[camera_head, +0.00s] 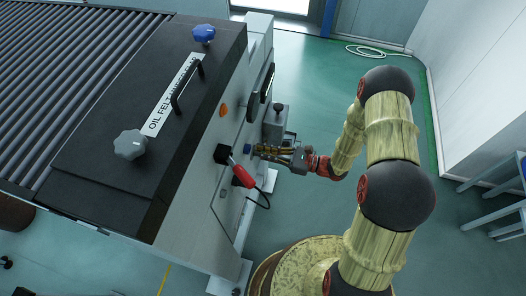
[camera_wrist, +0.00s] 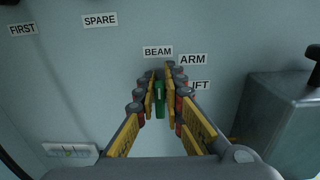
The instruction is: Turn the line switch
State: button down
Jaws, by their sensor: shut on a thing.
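My gripper (camera_wrist: 160,95) faces the fixture's grey side panel. Its yellow fingers are shut on a small green switch handle (camera_wrist: 159,100) just below the label BEAM (camera_wrist: 158,52). The fingers hide most of that switch. In the head view my gripper (camera_head: 260,149) reaches the panel from the right, beside a small blue knob (camera_head: 247,148). I see no label reading LINE, so I cannot tell by label which is the line switch.
Labels FIRST (camera_wrist: 23,29), SPARE (camera_wrist: 100,20) and ARM (camera_wrist: 193,59) are on the panel. A grey box (camera_wrist: 285,108) juts out at the right. A red lever (camera_head: 242,176) with a black cable sits below my gripper.

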dwell(0.4)
jog(key=m+p, duration=0.3)
jog(key=shift+w+m, duration=0.25)
jog(key=shift+m, duration=0.15)
jog(key=m, duration=0.1)
jog(key=m+p, duration=0.1)
jog(key=m, duration=0.1)
jog(key=m+p, duration=0.1)
jog(key=shift+w+d+f+m, duration=0.2)
jog(key=shift+w+f+m, duration=0.05)
jog(key=shift+w+m, duration=0.15)
jog(key=c, duration=1.9)
grip_release()
jog(key=shift+d, duration=0.15)
jog(key=v, duration=1.1)
jog(key=shift+s+d, duration=0.15)
jog(key=shift+d, duration=0.2)
